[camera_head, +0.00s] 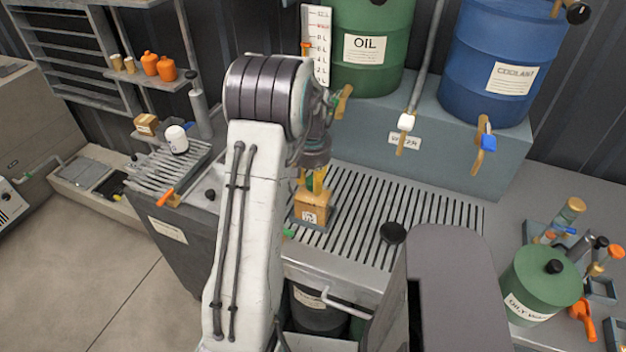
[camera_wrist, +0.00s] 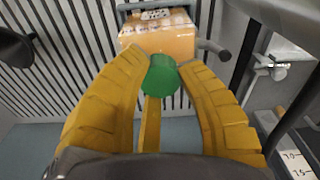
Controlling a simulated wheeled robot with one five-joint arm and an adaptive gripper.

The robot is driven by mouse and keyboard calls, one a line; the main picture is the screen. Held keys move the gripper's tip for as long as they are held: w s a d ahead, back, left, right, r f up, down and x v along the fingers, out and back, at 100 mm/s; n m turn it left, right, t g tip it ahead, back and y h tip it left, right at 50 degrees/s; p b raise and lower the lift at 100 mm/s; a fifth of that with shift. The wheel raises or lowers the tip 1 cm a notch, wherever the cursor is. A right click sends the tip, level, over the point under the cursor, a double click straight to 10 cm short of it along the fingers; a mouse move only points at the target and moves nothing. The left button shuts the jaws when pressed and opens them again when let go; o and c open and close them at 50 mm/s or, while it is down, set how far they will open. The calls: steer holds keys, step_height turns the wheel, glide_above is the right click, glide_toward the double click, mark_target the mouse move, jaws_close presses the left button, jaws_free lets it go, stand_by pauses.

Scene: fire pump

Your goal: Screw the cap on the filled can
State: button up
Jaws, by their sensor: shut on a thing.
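My gripper (camera_head: 314,180) points down over the tan can (camera_head: 311,208), which stands upright on the slatted grate below the green oil drum. In the wrist view, my gripper's yellow fingers (camera_wrist: 164,66) are shut on a round green cap (camera_wrist: 160,76). The can (camera_wrist: 158,38) shows just beyond the fingertips, its labelled side toward the top of the view. The cap and fingers hide the can's mouth. I cannot tell whether the cap touches the mouth or is threaded on it.
The green oil drum (camera_head: 371,50) and blue coolant drum (camera_head: 505,62) stand behind the grate (camera_head: 430,222), with taps hanging in front. A dark round knob (camera_head: 393,232) is right of the can. A green waste can (camera_head: 541,284) and tools crowd the right.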

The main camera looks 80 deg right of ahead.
steer(key=shift+f+b, duration=0.55)
steer(key=shift+b, duration=0.1)
stand_by(0.9)
stand_by(0.6)
steer(key=o, duration=1.6)
steer(key=shift+r+p, duration=1.15)
steer(key=shift+r, duration=0.5)
steer(key=shift+r+p, duration=1.75)
steer(key=shift+r, duration=0.65)
